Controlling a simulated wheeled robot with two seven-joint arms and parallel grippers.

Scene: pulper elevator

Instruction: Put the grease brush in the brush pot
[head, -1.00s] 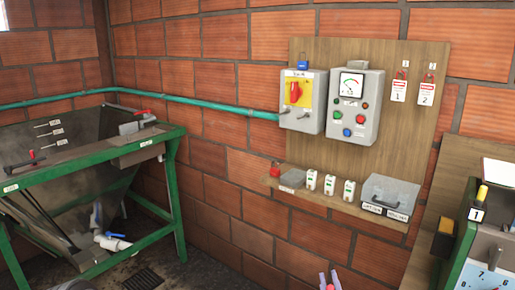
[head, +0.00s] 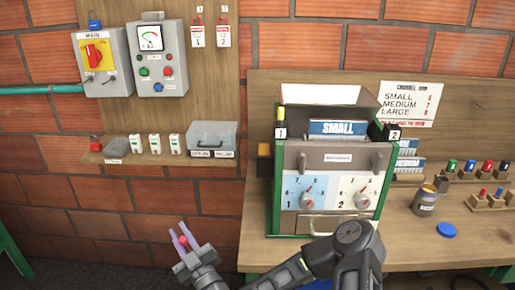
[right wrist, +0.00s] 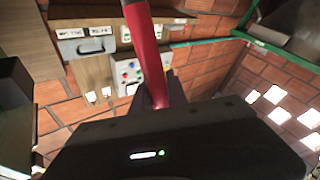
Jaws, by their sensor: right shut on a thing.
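My right gripper (head: 184,242) is shut on a long red handle (right wrist: 150,50), most likely the grease brush. The handle crosses the right wrist view from the top down to the jaws. Only a small red end shows between the fingers in the head view, and I cannot make out bristles. The gripper is in the air in front of the brick wall, left of the bench. An open labelled jar (head: 425,203) stands on the bench at right, and a small dark block or cup (head: 441,184) is behind it. I cannot tell which is the brush pot. My left gripper is out of view.
A green-framed machine (head: 333,185) with two dials stands on the bench (head: 400,252) between my gripper and the jar. A blue lid (head: 446,230) lies by the jar. Small racks with coloured pieces (head: 490,201) are at far right. A wall shelf (head: 140,158) is at left.

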